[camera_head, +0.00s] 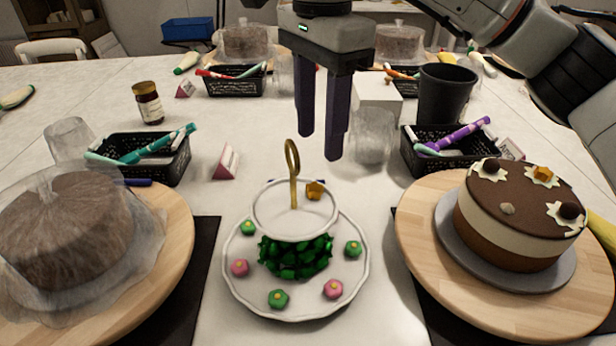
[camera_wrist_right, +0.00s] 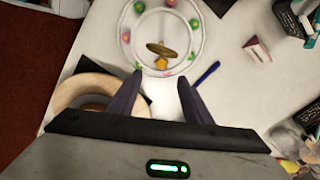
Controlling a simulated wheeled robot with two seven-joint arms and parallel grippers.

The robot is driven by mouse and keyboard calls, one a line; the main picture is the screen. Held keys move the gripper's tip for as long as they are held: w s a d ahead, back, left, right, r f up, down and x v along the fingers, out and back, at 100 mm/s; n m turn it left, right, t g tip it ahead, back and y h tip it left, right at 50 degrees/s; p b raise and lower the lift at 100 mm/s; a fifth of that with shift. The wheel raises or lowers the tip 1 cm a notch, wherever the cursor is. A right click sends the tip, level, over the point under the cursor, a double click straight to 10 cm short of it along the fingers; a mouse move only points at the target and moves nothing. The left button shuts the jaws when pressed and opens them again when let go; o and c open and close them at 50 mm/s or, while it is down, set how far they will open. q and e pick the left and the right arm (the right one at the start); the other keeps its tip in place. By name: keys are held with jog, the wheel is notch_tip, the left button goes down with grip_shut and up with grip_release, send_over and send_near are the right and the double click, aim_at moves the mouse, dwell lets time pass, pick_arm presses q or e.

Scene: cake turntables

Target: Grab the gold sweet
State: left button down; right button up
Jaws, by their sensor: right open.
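The gold sweet (camera_head: 315,190) sits on the small upper tier of a white two-tier stand (camera_head: 232,277), just right of its gold ring handle (camera_head: 292,165). In the right wrist view the gold sweet (camera_wrist_right: 161,64) shows just beyond the fingertips, beside the handle (camera_wrist_right: 160,48). My right gripper (camera_head: 320,147) is open and empty, pointing down above and behind the stand, apart from the sweet. Its two dark fingers also frame the right wrist view (camera_wrist_right: 160,78). My left gripper is not in view.
Pink and green sweets ring the lower tier around a dark green heap (camera_head: 294,258). A covered cake (camera_head: 66,230) stands left, and a decorated cake (camera_head: 520,215) right. Black baskets (camera_head: 165,170) and a clear glass (camera_head: 373,135) stand behind. A black cup (camera_head: 445,95) is back right.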

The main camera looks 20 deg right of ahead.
aim_at(315, 188)
jog(key=f, duration=0.4)
jog(key=shift+s, duration=0.25)
jog(key=shift+w+a+f+b, duration=0.15)
jog(key=shift+f+b, duration=0.1)
jog(key=shift+f, duration=1.05)
jog(key=shift+w+a+f+b, duration=0.1)
jog(key=shift+f+b, duration=0.1)
jog(key=shift+f, duration=1.05)
grip_shut()
